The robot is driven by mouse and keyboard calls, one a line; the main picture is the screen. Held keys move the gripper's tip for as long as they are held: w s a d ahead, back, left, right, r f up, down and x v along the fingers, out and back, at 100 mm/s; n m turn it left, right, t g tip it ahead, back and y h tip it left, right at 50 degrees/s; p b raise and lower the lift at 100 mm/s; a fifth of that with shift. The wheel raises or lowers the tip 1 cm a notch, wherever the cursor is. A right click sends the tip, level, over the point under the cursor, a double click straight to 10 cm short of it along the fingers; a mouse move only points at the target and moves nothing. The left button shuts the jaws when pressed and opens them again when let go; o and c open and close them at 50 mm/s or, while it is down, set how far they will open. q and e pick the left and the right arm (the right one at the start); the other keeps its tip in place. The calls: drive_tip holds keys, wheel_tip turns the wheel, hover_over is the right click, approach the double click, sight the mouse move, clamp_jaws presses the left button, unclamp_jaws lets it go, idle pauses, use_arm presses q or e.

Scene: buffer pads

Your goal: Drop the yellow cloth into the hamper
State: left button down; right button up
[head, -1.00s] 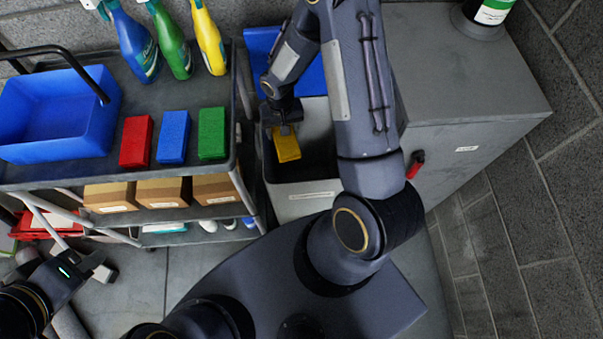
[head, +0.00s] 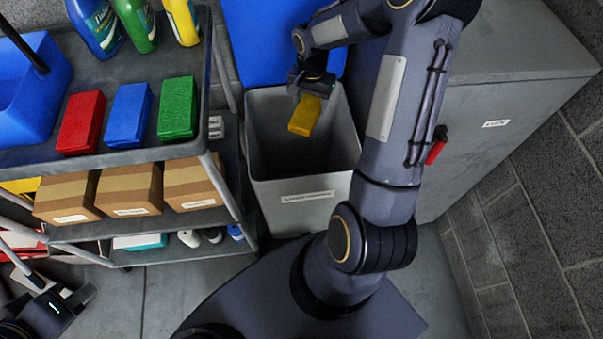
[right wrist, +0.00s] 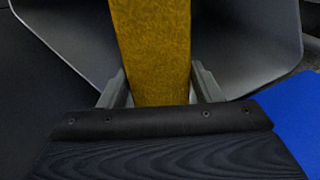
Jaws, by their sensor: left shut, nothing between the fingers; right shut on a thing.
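The yellow cloth (head: 304,116) is a folded block that hangs tilted from my right gripper (head: 314,92), which is shut on it. In the head view it is over the open mouth of the grey hamper (head: 300,195). The yellow cloth (right wrist: 152,50) also shows in the right wrist view between the two fingers of my right gripper (right wrist: 158,88), with the hamper's pale walls (right wrist: 250,60) around it. My left gripper (head: 68,300) is at the lower left, apart from everything and empty; its tips are partly cut off or dark.
A blue lid (head: 265,45) stands behind the hamper. A grey cabinet (head: 520,95) is at right.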

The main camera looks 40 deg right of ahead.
wheel_tip(320, 180, down, 5)
drive_tip(key=b, duration=0.3)
drive_tip(key=o, duration=1.2)
wheel_tip(320, 180, up, 7)
drive_tip(key=shift+f+p, duration=0.1)
drive_tip(key=shift+p, duration=0.65)
drive_tip(key=shift+r, duration=0.5)
